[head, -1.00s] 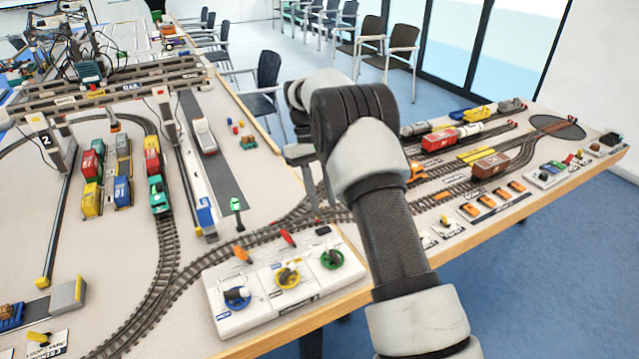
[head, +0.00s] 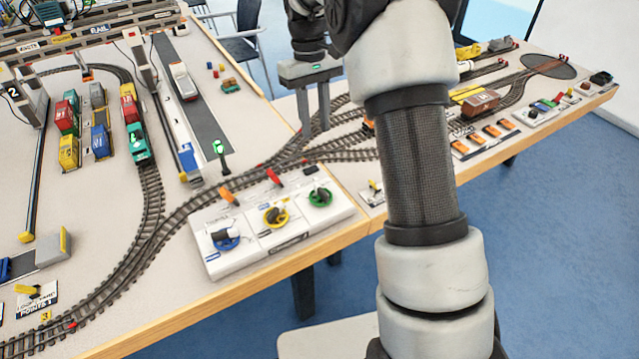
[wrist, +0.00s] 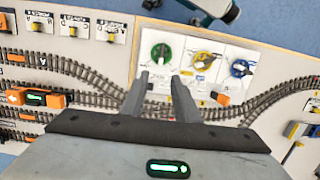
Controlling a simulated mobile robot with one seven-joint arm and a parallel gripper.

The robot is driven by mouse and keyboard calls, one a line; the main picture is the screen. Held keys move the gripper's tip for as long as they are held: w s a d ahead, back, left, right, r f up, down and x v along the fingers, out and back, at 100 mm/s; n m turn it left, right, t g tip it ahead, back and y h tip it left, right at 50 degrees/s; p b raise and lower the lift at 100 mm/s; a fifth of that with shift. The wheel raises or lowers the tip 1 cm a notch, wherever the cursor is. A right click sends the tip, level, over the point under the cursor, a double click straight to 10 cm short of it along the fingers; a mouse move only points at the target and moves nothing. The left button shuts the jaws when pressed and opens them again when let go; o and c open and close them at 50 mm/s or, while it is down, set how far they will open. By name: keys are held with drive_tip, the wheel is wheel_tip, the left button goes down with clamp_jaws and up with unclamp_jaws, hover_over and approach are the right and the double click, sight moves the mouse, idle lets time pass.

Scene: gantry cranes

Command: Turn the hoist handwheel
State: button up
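The labels are too small to tell which is the hoist wheel. In the wrist view the green handwheel (wrist: 161,52), yellow handwheel (wrist: 204,60) and blue handwheel (wrist: 240,68) lie beyond the fingertips. My gripper (head: 315,128) points down above the tracks, behind the panel's right end. Its fingers are apart and empty; they also show in the wrist view (wrist: 160,80).
Orange (head: 228,196) and red (head: 273,177) levers stand along the panel's back edge. Curved track (head: 175,220) runs close behind it. A green signal post (head: 221,155) stands beyond. Wagons (head: 97,130) and gantry cranes (head: 28,100) fill the left.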

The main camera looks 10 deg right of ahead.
sight(322, 190)
drive_tip(key=shift+t, duration=0.9)
drive_tip(key=s+f+b, duration=0.1)
drive_tip(key=f, duration=0.5)
drive_tip(key=s+f+b, duration=0.1)
drive_tip(key=f+b, duration=0.1)
drive_tip(key=f, duration=0.3)
drive_tip(key=s+f+b, duration=0.1)
drive_tip(key=s+f, duration=0.1)
drive_tip(key=f, duration=0.4)
drive_tip(key=shift+d+f+b, duration=0.3)
drive_tip(key=shift+f, duration=0.05)
clamp_jaws()
